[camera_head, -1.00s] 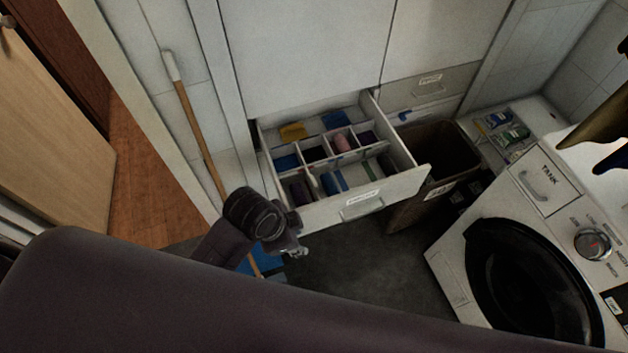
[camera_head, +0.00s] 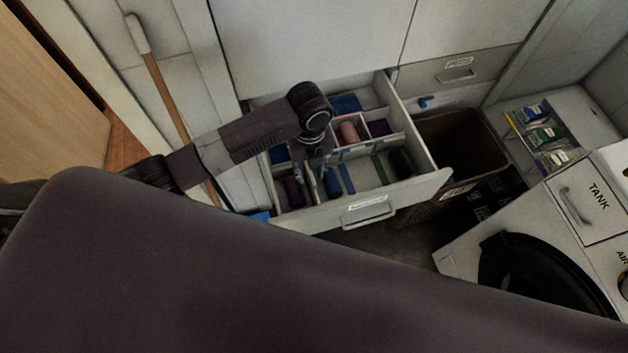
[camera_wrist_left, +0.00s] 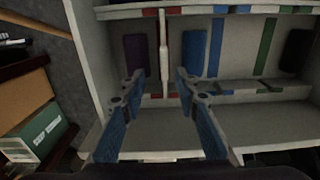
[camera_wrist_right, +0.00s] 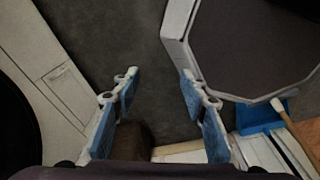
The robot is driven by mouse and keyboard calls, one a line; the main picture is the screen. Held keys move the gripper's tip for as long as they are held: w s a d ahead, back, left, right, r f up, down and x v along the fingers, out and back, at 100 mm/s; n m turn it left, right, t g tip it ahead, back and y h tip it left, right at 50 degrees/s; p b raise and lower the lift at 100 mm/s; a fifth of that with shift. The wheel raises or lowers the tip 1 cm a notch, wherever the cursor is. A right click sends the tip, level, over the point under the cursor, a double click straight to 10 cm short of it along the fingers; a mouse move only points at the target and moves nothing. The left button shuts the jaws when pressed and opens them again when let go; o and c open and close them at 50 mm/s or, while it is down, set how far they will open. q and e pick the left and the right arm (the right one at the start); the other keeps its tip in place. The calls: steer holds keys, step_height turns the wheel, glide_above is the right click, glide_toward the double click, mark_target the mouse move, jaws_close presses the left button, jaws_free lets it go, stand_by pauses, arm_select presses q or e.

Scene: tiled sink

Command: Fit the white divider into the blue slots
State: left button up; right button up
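The white divider (camera_wrist_left: 163,48) stands upright in the open drawer (camera_head: 385,204), seen edge-on in the left wrist view between a purple item (camera_wrist_left: 137,54) and a blue item (camera_wrist_left: 194,52). It lines up with red marks. A blue stripe (camera_wrist_left: 216,46) on the drawer floor, with blue marks on the rails, lies to its right. My left gripper (camera_head: 314,168) is over the drawer's front left part. In the left wrist view its fingers (camera_wrist_left: 158,80) are open, apart on either side of the divider's near end. My right gripper (camera_wrist_right: 157,76) is open and empty above the floor.
A green stripe (camera_wrist_left: 265,47) and a dark item (camera_wrist_left: 297,50) lie farther right in the drawer. Small compartments with a pink roll (camera_head: 349,132) are behind. A brown bin (camera_head: 458,145) and the white washer (camera_head: 470,252) stand right of the drawer.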

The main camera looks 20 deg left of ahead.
mark_target(312, 178)
arm_select(q)
step_height(312, 178, down, 2)
steer(key=shift+w+f+p, duration=0.15)
steer(key=shift+f+p, duration=0.1)
steer(key=shift+p, duration=0.05)
steer(key=f, duration=0.3)
steer(key=shift+w+f, duration=0.35)
steer(key=shift+f, duration=0.05)
steer(key=shift+c, duration=0.8)
steer(key=c, duration=0.5)
jaws_close()
arm_select(e)
steer(key=shift+s+d+r, duration=0.1)
steer(key=shift+s+r, duration=0.15)
steer(key=shift+s, duration=0.25)
steer(key=shift+s+d+r, duration=0.1)
steer(key=shift+s+r, duration=0.15)
steer(key=shift+s, duration=0.2)
